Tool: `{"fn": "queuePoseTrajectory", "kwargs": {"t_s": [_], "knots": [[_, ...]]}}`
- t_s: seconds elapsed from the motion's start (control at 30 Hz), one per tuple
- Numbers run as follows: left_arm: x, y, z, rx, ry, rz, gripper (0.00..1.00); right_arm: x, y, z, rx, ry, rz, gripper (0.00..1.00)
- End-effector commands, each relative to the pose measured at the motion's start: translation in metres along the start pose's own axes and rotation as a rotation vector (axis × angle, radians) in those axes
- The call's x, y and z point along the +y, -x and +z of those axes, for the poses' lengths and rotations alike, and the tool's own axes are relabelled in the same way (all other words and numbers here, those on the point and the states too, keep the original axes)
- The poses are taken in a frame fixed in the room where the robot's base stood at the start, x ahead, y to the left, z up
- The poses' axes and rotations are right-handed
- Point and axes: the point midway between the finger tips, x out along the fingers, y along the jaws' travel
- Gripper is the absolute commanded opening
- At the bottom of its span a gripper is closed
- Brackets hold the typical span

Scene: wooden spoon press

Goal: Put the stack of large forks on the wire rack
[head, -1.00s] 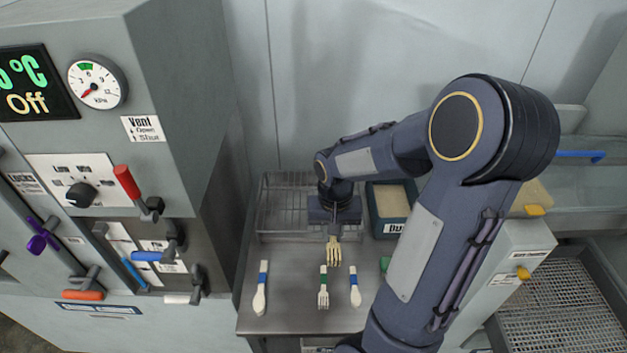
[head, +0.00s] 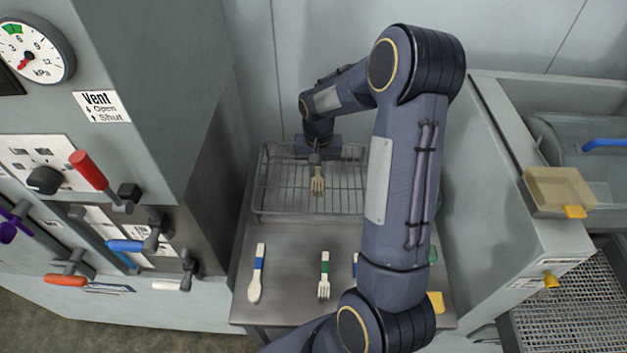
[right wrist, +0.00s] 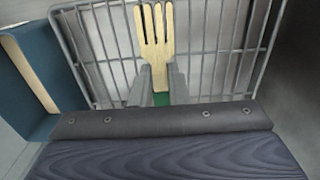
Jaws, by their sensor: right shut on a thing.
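My right gripper (head: 316,163) is shut on the stack of large forks (head: 317,184), tan wooden forks with tines pointing toward the front of the table. In the right wrist view the forks (right wrist: 155,40) stand out between the two fingers (right wrist: 156,84), with a green band at the grip. How many are stacked cannot be told. The wire rack (head: 263,199) stands at the back of the metal table, and the forks are over its inside in the head view. Whether they touch its wires cannot be told. My left gripper is not in view.
A blue box (right wrist: 25,75) stands beside the rack. A panel cabinet with levers is left, a sink right.

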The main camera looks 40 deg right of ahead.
Motion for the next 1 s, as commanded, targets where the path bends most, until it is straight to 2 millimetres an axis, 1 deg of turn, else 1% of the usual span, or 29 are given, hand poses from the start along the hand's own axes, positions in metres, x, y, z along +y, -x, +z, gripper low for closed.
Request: {"fn": "queuePoseTrajectory", "kwargs": {"t_s": [0.03,0.07,0.27,0.37,0.5,0.53,0.6,0.83,0.97,1.0], "knots": [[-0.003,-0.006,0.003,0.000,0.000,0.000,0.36,-0.003,-0.011,-0.005,0.000,0.000,0.000,0.00],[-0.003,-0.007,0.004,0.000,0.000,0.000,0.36,-0.004,-0.014,-0.008,-0.001,0.000,0.000,0.00],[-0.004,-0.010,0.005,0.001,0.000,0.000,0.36,-0.009,-0.022,-0.016,0.001,0.000,0.000,0.00],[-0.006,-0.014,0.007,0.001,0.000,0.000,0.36,-0.012,-0.031,-0.021,0.000,0.000,0.000,0.00],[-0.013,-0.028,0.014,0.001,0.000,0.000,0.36,-0.012,-0.056,-0.022,0.000,0.001,0.000,0.00],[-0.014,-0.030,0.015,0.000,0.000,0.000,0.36,-0.012,-0.059,-0.022,0.001,0.001,0.000,0.00],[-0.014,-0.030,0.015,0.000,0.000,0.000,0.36,-0.012,-0.062,-0.022,0.001,0.001,0.000,0.00],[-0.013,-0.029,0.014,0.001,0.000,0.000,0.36,-0.012,-0.060,-0.022,0.001,0.001,0.000,0.00],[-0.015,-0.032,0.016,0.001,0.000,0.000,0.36,-0.012,-0.065,-0.022,0.001,0.001,0.000,0.00],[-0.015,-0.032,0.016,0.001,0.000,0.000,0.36,-0.012,-0.064,-0.022,0.001,0.001,-0.001,0.17]]}}
